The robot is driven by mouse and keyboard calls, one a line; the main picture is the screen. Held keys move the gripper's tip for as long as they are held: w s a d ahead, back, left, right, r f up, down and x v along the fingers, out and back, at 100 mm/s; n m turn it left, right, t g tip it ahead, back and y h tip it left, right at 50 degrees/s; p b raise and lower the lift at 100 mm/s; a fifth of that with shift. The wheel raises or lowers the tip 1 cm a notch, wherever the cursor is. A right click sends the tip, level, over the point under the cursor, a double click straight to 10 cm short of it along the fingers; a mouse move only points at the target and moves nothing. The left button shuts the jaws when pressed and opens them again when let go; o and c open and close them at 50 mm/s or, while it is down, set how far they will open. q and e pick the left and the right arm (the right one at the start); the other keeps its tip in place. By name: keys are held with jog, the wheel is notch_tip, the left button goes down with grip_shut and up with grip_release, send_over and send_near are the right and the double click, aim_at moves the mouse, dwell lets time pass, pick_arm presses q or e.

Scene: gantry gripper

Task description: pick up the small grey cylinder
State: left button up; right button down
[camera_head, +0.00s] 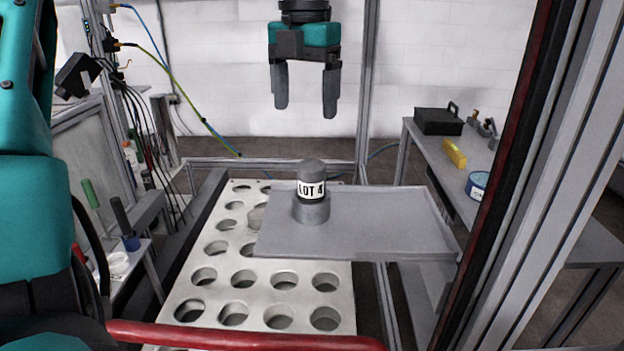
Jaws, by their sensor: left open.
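The small grey cylinder (312,170) stands upright near the left side of a flat grey tray (385,232). It has a dark grey top and a white band marked "LOT 4". Its lower end meets a wider, lighter grey round base (312,211); I cannot tell whether they are one piece. My left gripper (305,104) hangs from the top of the view, fingers pointing down, open and empty. In the picture it is above the cylinder, with a clear gap between. My right gripper is not in view.
A pale plate with rows of round holes (261,305) lies below and left of the tray. A red bar (245,337) crosses the front. A metal frame post (545,200) stands at right. A side bench holds a black case (438,122) and a yellow block (453,153).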

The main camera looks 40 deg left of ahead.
aim_at(312, 164)
pick_arm(q)
notch_tip(312, 164, down, 7)
jog(key=shift+f, duration=0.2)
jog(key=shift+w+d+f, duration=0.1)
jog(key=shift+f, duration=0.8)
jog(key=shift+w+d+f, duration=0.15)
jog(key=shift+f, duration=0.75)
jog(key=shift+w+d+f, duration=0.1)
jog(key=shift+f, duration=0.8)
jog(key=shift+c, duration=0.3)
jog(key=shift+r, duration=0.1)
jog(key=c, duration=1.4)
jog(key=shift+c, duration=0.2)
notch_tip(312, 164, up, 20)
jog(key=p, duration=0.1)
